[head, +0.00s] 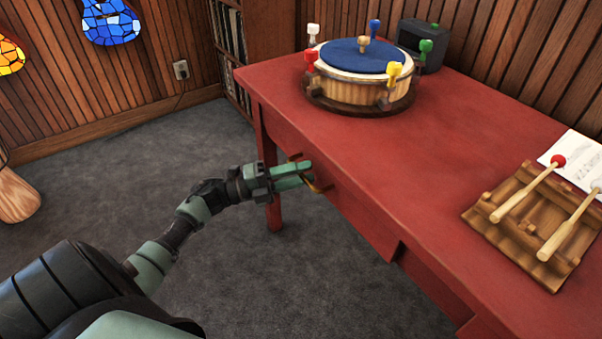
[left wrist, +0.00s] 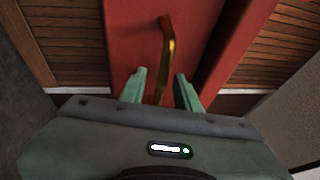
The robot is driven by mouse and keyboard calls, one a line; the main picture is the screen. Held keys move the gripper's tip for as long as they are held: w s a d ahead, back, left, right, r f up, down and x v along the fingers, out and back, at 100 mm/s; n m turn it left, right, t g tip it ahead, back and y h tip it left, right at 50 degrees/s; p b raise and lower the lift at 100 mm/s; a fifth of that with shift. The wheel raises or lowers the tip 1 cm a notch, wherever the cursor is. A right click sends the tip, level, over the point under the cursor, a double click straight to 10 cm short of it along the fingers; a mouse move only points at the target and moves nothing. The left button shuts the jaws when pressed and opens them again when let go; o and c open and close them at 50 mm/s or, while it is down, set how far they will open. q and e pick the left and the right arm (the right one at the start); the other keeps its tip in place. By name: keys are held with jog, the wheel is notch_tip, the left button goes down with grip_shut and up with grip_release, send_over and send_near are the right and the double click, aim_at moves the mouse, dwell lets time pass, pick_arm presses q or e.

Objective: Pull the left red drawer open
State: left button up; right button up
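The red table (head: 400,150) has a red drawer (head: 350,215) in its front, with a brass handle (head: 318,187). In the left wrist view the curved brass handle (left wrist: 168,50) stands out from the red drawer front (left wrist: 130,40). My left gripper (head: 303,174) is at the handle, its fingers pointing at the drawer front. In the left wrist view its two fingers (left wrist: 162,86) are apart, one on each side of the handle's lower part. I see no clear grip on it. The drawer looks shut. My right gripper is not in view.
A round drum-like stand (head: 358,90) with coloured pegs and a dark box (head: 420,45) are on the table's far end. A wooden rack (head: 520,235) with mallets and a paper sheet (head: 580,155) lie at right. The grey carpet (head: 270,285) before the table is clear.

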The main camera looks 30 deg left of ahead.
pick_arm(q)
grip_shut()
dwell(1.3)
